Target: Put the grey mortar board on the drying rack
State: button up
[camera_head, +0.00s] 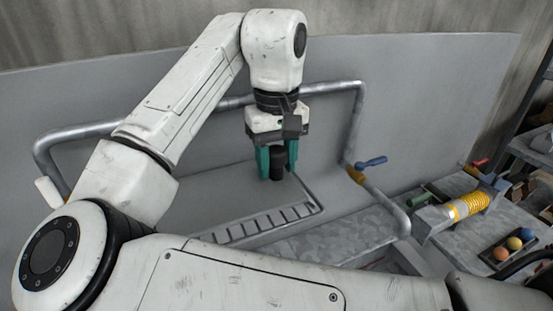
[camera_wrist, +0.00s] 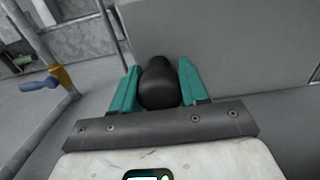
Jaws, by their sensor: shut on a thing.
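My gripper (camera_head: 277,165) is shut on a dark, rounded handle (camera_head: 278,158), with one teal finger on each side. The handle also shows between the fingers in the wrist view (camera_wrist: 159,84). A flat grey surface below and beyond the handle looks like the grey mortar board (camera_head: 215,197); its edges blend with the grey panel behind. The drying rack (camera_head: 262,224), a metal frame with a row of slats, shows just in front of that surface. I cannot tell whether the board touches the rack.
A bent metal pipe (camera_head: 357,115) runs along the grey back panel (camera_head: 430,95), with a blue-handled valve (camera_head: 371,162) at right. A yellow coil (camera_head: 466,205) and a tray of coloured balls (camera_head: 508,248) are on the bench further right.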

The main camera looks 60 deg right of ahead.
jog(key=o, duration=1.3)
notch_tip(320, 180, up, 12)
jog(key=shift+r, duration=0.1)
